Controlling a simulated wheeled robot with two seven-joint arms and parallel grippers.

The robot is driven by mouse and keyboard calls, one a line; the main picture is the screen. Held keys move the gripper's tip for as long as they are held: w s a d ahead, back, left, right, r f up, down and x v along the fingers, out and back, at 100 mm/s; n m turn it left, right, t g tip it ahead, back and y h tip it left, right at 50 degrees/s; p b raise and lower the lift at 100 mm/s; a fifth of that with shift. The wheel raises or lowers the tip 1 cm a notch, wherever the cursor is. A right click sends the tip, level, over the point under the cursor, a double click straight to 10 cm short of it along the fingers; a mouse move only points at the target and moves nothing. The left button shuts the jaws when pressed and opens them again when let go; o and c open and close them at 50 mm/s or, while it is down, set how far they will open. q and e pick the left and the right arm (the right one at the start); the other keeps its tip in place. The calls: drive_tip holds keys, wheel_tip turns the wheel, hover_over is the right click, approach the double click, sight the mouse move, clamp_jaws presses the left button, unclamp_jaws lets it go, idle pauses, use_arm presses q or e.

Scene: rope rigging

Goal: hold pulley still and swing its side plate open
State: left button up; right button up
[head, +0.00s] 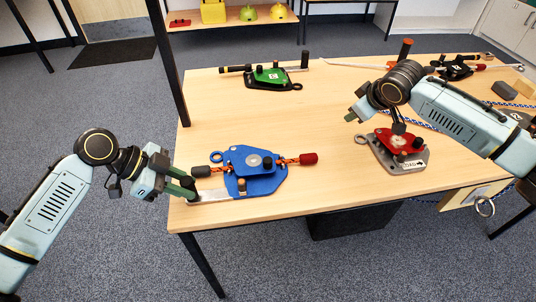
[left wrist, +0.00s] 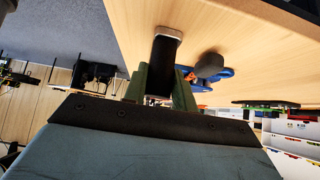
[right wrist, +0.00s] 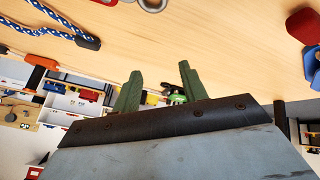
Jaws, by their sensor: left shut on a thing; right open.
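A blue plated device (head: 258,180), apparently the pulley, lies near the front edge of the table with an orange rope piece (head: 287,161) through it. A silver bar (head: 218,207) sticks out from its left side, ending in a black post. My left gripper (head: 184,189) is shut on this black post (left wrist: 160,65) at the table's front left edge. My right gripper (head: 356,109) is open and empty, above the table, up and right of the blue device; its spread fingers show in the right wrist view (right wrist: 158,88).
A red device on a grey plate (head: 385,156) stands under my right arm. A green device (head: 271,77) with a black handle lies at the back. Blue-white rope (right wrist: 62,22) lies to the right. The table (head: 220,115) is clear between the blue and green devices.

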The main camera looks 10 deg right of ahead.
drive_tip(key=s+a+r+g+y, duration=0.1)
drive_tip(key=a+g, duration=0.1)
drive_tip(key=a, duration=0.6)
drive_tip(key=s+a+r+g, duration=0.1)
drive_tip(key=a+r+g, duration=0.1)
drive_tip(key=a, duration=0.5)
drive_tip(key=n+g+h, duration=0.1)
drive_tip(key=n+g, duration=0.1)
drive_tip(key=g, duration=0.1)
approach(268, 160)
wheel_tip(268, 160, down, 9)
drive_tip(key=shift+w+a+r, duration=0.1)
drive_tip(key=shift+w+r, duration=0.05)
drive_tip(key=shift+r, duration=0.05)
clamp_jaws()
